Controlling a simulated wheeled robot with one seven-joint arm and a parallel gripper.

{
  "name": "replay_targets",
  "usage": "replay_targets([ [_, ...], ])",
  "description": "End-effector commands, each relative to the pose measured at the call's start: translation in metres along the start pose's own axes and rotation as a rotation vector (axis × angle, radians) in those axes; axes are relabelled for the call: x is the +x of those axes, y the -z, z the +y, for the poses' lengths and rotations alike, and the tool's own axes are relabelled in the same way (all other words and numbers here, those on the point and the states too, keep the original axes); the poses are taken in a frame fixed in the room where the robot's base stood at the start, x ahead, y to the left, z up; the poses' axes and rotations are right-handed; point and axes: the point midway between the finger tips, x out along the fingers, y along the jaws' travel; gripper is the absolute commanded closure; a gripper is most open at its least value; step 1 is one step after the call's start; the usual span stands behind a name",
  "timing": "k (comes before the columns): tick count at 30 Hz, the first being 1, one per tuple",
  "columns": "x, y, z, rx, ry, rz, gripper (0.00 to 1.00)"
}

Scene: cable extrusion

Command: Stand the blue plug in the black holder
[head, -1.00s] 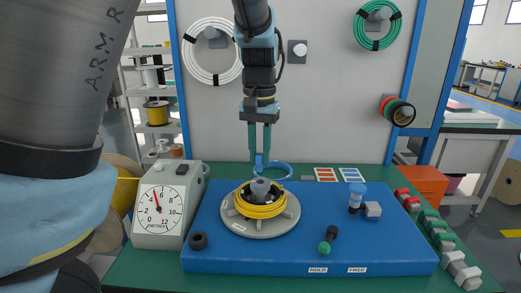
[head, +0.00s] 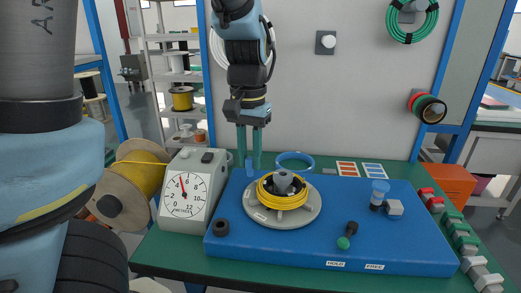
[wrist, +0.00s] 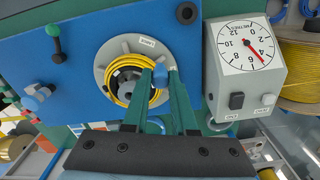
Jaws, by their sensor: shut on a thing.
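My gripper (head: 249,166) points down over the back left part of the blue board. It is shut on a small blue plug (head: 249,168), which shows between the fingertips; the plug also shows in the wrist view (wrist: 160,76). The plug's lower end is hard to make out. A round black holder (head: 220,228) with a dark hollow sits empty at the board's front left; it also shows at the top of the wrist view (wrist: 186,13). My gripper is apart from it, farther back.
A grey disc (head: 312,212) with a yellow cable coil (head: 280,201) stands right of my gripper. A dial box (head: 188,195) stands left of the board. A green-ended black piece (head: 346,238) and a light-blue-topped piece (head: 379,192) are farther right.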

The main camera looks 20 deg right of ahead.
Motion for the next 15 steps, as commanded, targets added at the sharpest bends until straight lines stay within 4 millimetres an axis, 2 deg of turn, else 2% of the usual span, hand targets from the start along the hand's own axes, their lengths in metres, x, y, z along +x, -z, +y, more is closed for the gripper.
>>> replay_targets([
  [15,-0.002,-0.042,-0.027,-0.001,-0.001,-0.001,1.00],
])
